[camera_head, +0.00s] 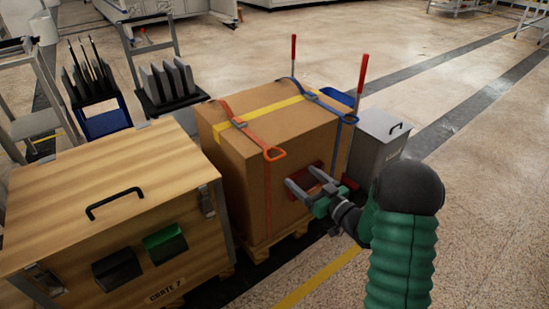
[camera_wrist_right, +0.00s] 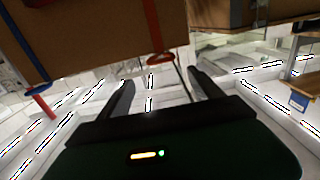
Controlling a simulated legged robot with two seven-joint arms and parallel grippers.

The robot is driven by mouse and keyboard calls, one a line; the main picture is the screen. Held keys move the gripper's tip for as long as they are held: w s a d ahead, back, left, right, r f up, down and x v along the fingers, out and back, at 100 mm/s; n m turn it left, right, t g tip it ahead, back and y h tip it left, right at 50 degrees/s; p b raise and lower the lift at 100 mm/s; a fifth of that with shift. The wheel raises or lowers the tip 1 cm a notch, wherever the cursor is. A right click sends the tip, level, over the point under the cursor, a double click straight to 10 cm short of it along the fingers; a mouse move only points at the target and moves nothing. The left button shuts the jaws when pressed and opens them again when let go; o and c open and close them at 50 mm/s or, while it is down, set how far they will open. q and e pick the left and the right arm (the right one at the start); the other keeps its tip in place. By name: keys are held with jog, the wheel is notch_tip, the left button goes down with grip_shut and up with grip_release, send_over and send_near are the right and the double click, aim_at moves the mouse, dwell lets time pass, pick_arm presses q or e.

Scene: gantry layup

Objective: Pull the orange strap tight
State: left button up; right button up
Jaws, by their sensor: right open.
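The orange strap (camera_head: 254,136) runs over the top of a large cardboard box (camera_head: 240,180) and through a metal buckle (camera_head: 239,123). It ends in an orange pull loop (camera_head: 274,154) at the box's front top edge. My right gripper (camera_head: 305,178) is open and empty in front of the box, below and right of the loop. In the right wrist view, the orange loop (camera_wrist_right: 161,58) hangs ahead of the open right gripper (camera_wrist_right: 160,82), roughly centred between its fingers and apart from them. My left gripper is not in view.
A blue strap (camera_head: 333,106) with its own loop lies right of the orange one. Two red-tipped posts (camera_head: 361,75) stand behind the box. A wooden crate (camera_head: 110,200) with a black handle stands left. A grey bin (camera_head: 377,140) is at right.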

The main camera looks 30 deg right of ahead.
jog(key=b, duration=0.5)
send_near(260, 142)
jog(key=w, duration=0.1)
jog(key=shift+w+a+b, duration=0.1)
jog(key=shift+w+b, duration=0.2)
jog(key=shift+w, duration=0.4)
grip_shut()
